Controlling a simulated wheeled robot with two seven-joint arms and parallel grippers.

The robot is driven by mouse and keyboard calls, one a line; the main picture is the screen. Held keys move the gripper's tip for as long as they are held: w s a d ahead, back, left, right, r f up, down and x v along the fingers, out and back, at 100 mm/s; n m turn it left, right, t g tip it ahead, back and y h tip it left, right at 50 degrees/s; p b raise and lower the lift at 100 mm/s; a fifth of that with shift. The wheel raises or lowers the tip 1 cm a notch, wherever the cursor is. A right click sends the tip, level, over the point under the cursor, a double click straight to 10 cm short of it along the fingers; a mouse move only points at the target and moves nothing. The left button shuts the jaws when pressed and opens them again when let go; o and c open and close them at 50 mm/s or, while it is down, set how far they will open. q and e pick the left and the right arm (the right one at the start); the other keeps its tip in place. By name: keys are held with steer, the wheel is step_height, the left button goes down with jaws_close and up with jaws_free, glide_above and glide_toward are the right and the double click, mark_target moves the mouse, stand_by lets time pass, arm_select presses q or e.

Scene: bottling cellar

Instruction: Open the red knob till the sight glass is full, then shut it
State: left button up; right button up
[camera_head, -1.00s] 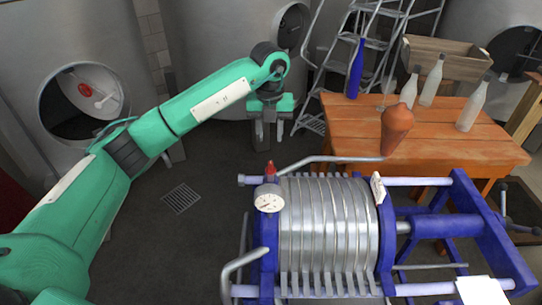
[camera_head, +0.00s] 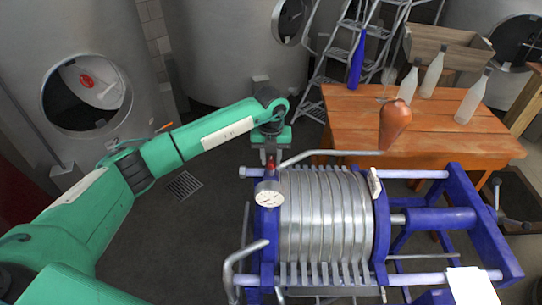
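The red knob (camera_head: 271,165) stands on top of the blue end frame of the plate filter, just above the white round gauge (camera_head: 269,194). My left gripper (camera_head: 271,159) points down over the knob. Its two fingers look apart, one to each side of the knob's top; whether they touch it I cannot tell. A brownish-orange, pear-shaped bulb (camera_head: 396,124) sits at the end of a grey pipe to the right of the knob. It may be the sight glass, but I see no liquid level in it. My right gripper is not in view.
The filter's silver plates (camera_head: 322,225) fill the middle front. An orange wooden table (camera_head: 445,135) behind it holds a blue bottle (camera_head: 356,63), several pale bottles and a wooden crate (camera_head: 452,50). Steel tanks (camera_head: 225,50) stand behind.

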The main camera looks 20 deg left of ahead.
arm_select(q)
jaws_close()
steer(key=shift+f+m+b, duration=0.15)
steer(key=shift+m+b, duration=0.25)
steer(key=shift+b, duration=0.45)
steer(key=m+b, duration=1.2)
steer(key=b, duration=0.4)
steer(key=shift+r+m+b, duration=0.2)
steer(key=shift+m+b, duration=1.3)
steer(key=shift+m, duration=0.5)
steer(key=shift+o, duration=0.9)
jaws_free()
